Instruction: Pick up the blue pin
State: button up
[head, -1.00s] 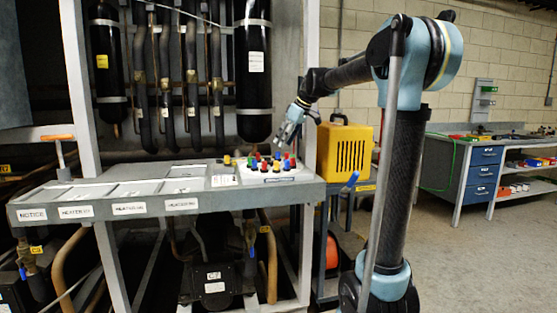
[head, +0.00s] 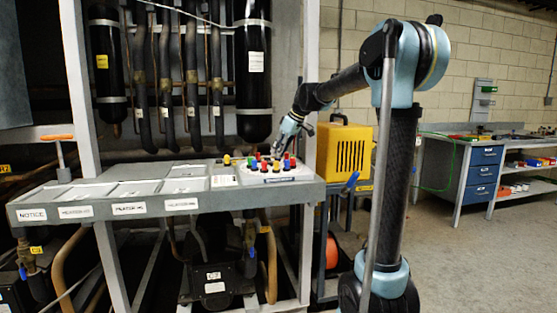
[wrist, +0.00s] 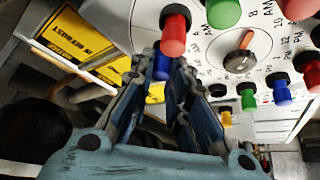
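A white timer dial plate (head: 248,178) with coloured pins stands on the grey bench. In the wrist view a blue pin (wrist: 159,68) shows between and just beyond my fingertips, partly hidden by the left finger. A red pin (wrist: 174,35) stands right beside it. A second blue pin (wrist: 281,90) is further right, near a green pin (wrist: 249,99). My gripper (wrist: 166,72) is open, its fingers apart with a narrow gap at the tips. I cannot tell whether a finger touches the blue pin. In the head view my gripper (head: 287,148) is low over the pins.
A dial knob (wrist: 240,50) and several other pins crowd the plate. A yellow warning label (wrist: 92,40) lies left of it in the wrist view. Dark pipes (head: 190,90) rise behind the bench, and a yellow case (head: 345,152) stands to the right.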

dwell(0.3)
notch_tip(320, 180, up, 10)
dwell(0.6)
dwell(0.3)
